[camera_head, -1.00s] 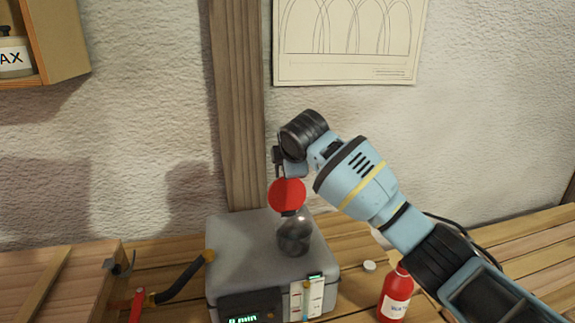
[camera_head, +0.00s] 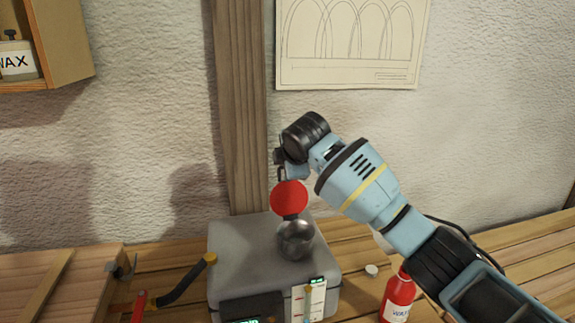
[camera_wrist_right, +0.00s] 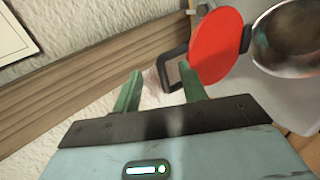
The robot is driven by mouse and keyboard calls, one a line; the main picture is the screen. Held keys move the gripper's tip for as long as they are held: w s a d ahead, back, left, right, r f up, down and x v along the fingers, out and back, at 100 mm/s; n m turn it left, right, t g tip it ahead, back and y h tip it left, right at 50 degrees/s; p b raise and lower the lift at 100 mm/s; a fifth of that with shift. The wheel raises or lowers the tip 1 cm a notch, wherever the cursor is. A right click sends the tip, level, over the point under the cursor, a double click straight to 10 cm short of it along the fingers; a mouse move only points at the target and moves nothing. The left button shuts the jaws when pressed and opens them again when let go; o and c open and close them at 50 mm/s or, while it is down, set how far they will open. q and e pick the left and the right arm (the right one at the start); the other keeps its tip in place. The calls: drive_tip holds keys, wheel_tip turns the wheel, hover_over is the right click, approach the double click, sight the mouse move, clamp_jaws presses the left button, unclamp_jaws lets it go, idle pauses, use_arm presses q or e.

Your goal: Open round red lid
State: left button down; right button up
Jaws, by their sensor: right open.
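The round red lid (camera_head: 289,198) stands raised on edge above a shiny round metal vessel (camera_head: 296,241), joined to it by a dark piece at its lower edge. In the right wrist view the lid (camera_wrist_right: 215,46) shows as a red disc, with a dark square loop handle (camera_wrist_right: 172,76) on its left and the metal vessel (camera_wrist_right: 290,38) on its right. My right gripper (camera_wrist_right: 160,72) is open, its green fingers close to the loop handle; I cannot tell whether they touch it. In the head view my right gripper (camera_head: 284,168) is just above the lid, partly hidden. My left gripper is out of view.
The vessel sits on a grey box (camera_head: 232,262) with a display and a gauge strip, on a plank bench. A red bottle (camera_head: 398,298) and a small white cap (camera_head: 372,270) are to the right. A black-handled tool (camera_head: 186,279) lies left. A wooden post (camera_head: 238,130) stands behind.

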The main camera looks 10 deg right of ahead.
drive_tip(key=shift+p+v, duration=0.35)
drive_tip(key=shift+v, duration=0.6)
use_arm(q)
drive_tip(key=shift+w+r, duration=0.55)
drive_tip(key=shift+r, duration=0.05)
use_arm(e)
drive_tip(key=v, duration=0.6)
drive_tip(key=shift+s+r, duration=0.15)
drive_tip(key=shift+s, duration=0.25)
drive_tip(key=s+r, duration=0.2)
drive_tip(key=s, duration=1.2)
